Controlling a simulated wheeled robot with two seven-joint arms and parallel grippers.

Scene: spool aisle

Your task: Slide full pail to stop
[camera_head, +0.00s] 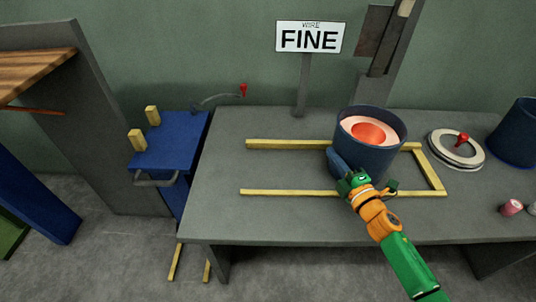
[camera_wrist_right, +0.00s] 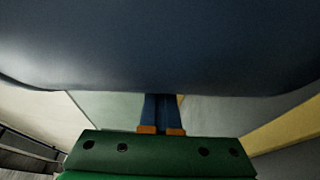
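The full pail (camera_head: 368,158) is dark blue, with a pale and orange-red coil inside. It stands upright on the grey bench between two yellow rails, towards their right end. The yellow crossbar stop (camera_head: 430,168) joins the rails on the right, with a gap between it and the pail. My right gripper (camera_head: 338,163) is at the pail's near left side. In the right wrist view its two blue fingers (camera_wrist_right: 161,108) lie together with nothing seen between them, and the pail wall (camera_wrist_right: 160,45) fills the top. Contact cannot be told for sure. My left gripper is not in view.
A FINE sign (camera_head: 309,38) stands behind the rails. Right of the stop are a pale disc with a red knob (camera_head: 461,140), another blue pail (camera_head: 518,135) and a small pink spool (camera_head: 511,207). A blue cart (camera_head: 172,145) stands left of the bench (camera_head: 220,215). The rails' left part is clear.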

